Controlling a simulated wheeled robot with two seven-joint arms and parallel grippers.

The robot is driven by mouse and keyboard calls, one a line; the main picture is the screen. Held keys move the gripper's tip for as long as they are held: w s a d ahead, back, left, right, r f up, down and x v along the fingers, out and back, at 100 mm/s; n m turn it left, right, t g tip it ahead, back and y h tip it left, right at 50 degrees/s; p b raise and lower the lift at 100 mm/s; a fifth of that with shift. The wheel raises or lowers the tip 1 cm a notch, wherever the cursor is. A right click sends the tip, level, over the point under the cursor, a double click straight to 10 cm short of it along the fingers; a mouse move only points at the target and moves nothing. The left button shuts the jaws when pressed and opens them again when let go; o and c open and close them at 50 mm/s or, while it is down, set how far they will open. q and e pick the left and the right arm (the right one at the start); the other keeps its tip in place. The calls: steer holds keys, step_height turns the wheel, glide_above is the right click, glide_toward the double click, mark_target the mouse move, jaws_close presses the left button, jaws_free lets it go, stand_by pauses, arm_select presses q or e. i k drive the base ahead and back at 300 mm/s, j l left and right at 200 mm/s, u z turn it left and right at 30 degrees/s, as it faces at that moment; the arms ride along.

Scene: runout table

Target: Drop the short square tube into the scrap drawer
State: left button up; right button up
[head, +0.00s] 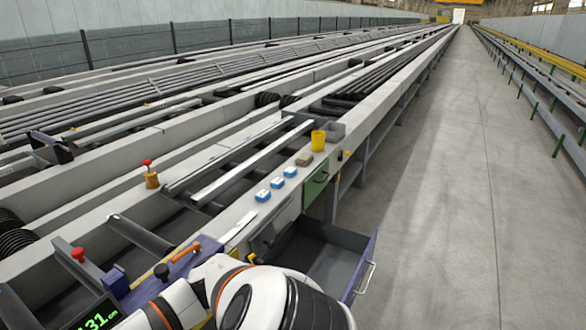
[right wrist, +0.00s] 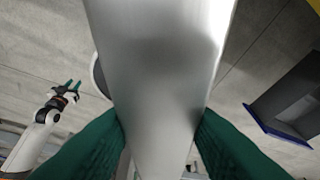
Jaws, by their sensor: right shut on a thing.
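My right gripper (right wrist: 160,135) has its green fingers shut on a shiny grey metal tube (right wrist: 160,70), which fills the middle of the right wrist view. The tube's far end is out of view. The scrap drawer (head: 364,262) is pulled open at the lower middle of the head view, with a blue front and a grey inside that looks empty where it shows. A dark box with a blue edge, seemingly this drawer (right wrist: 268,130), shows at the right of the wrist view, apart from the tube. My left gripper (right wrist: 68,87) is open and empty at the left of that view.
A closed green drawer front (head: 316,183), a yellow cup (head: 318,140), a brown block (head: 304,159) and blue boxes (head: 277,183) line the table edge beyond the open drawer. Long bars (head: 240,160) lie on the table. The floor aisle (head: 440,200) at right is clear.

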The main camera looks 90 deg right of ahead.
mark_target(324, 277)
steer(key=k+l+z, duration=0.3)
steer(key=l+z, duration=0.15)
steer(key=l, duration=1.35)
steer(key=l+z, duration=0.45)
steer(key=l, duration=1.35)
